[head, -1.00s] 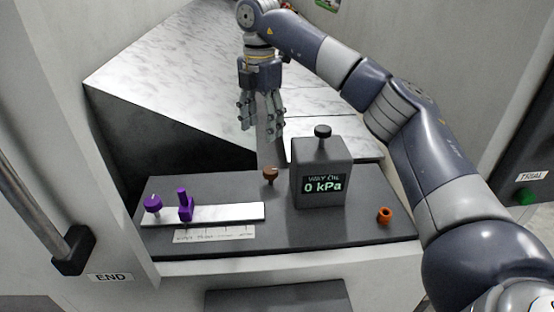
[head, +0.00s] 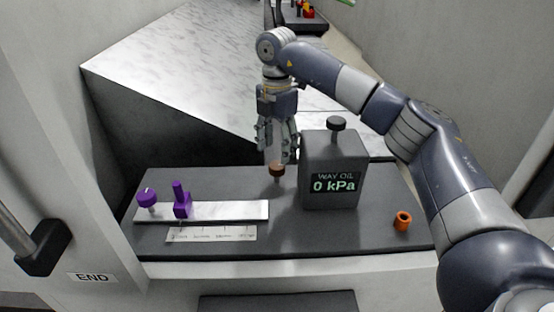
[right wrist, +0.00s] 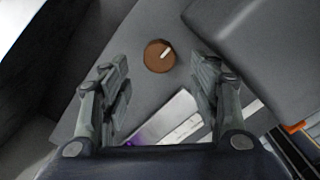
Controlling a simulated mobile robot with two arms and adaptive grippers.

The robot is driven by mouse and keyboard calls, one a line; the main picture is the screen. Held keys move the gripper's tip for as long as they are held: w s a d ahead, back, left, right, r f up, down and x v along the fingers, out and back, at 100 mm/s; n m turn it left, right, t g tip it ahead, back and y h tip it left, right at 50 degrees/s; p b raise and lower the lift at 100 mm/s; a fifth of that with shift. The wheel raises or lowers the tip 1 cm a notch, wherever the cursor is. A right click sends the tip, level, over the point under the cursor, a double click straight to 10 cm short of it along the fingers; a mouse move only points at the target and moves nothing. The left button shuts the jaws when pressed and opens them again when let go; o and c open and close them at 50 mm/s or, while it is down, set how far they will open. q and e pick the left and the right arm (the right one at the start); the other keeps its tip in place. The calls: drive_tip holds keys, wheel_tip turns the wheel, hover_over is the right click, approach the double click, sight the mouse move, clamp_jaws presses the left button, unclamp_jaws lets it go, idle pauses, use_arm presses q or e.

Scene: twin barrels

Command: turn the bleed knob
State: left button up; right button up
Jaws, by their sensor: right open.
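A small brown knob (head: 277,171) stands upright on the dark panel (head: 300,232), left of the grey box. My right gripper (head: 278,150) points down, open and empty, just above this knob. In the right wrist view the brown knob (right wrist: 157,57), with a white mark on its top, lies between and slightly beyond the open fingertips (right wrist: 162,72). Other knobs are a purple one (head: 147,198) at the left and a black one (head: 337,124) on top of the box. No label shows which is the bleed knob. My left gripper is not in view.
The grey box (head: 345,150) reads "WAY OIL 0 kPa" and stands close right of the gripper. A purple slider (head: 182,203) sits on a white strip (head: 230,211) above a printed scale (head: 212,235). An orange ring (head: 402,221) lies at the right.

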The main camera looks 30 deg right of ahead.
sight(277, 165)
drive_tip(key=shift+f+p, duration=0.3)
drive_tip(key=shift+f, duration=2.35)
drive_tip(key=shift+d, duration=0.1)
drive_tip(key=c, duration=1.1)
